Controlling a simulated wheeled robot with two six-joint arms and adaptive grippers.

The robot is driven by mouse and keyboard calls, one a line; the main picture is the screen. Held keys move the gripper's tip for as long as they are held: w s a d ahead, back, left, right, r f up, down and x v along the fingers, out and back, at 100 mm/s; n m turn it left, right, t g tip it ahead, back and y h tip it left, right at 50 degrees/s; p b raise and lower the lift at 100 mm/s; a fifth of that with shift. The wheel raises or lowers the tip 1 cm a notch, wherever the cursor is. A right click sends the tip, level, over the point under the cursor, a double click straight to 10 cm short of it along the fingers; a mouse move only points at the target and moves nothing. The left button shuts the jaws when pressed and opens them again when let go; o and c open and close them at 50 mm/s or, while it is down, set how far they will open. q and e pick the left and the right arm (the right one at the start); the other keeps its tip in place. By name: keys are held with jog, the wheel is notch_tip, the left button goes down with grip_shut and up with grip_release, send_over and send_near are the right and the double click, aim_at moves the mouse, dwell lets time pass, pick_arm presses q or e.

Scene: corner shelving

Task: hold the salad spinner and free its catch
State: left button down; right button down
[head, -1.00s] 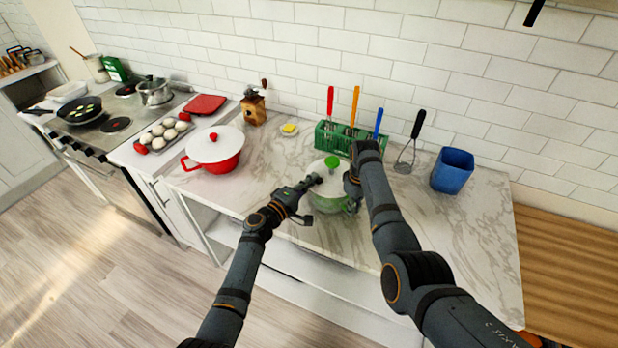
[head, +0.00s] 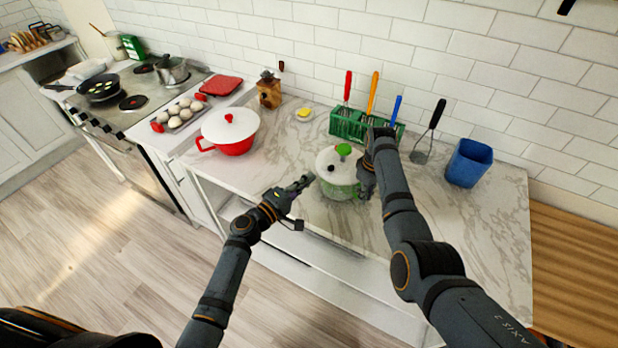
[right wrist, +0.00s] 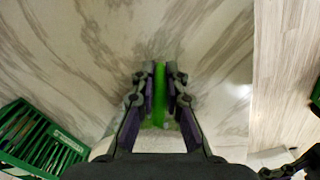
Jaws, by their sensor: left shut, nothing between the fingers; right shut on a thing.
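The salad spinner (head: 340,180) stands upright on the marble counter, with a white lid, a green knob (head: 343,150) and a pale green bowl. A small dark spot (head: 331,168) shows on the lid; I cannot tell whether it is the catch. My right gripper (head: 366,186) is at the spinner's right side. In the right wrist view its fingers (right wrist: 160,78) are shut on a narrow green part (right wrist: 160,105), apparently of the spinner. My left gripper (head: 304,182) is shut and empty, just left of the spinner and apart from it.
A green utensil rack (head: 350,127) stands behind the spinner, with a whisk (head: 422,150) and blue bin (head: 468,163) to the right. A red pot (head: 231,132) is to the left. Marble counter is clear between pot and spinner.

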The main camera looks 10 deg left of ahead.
jog(key=c, duration=1.3)
grip_release()
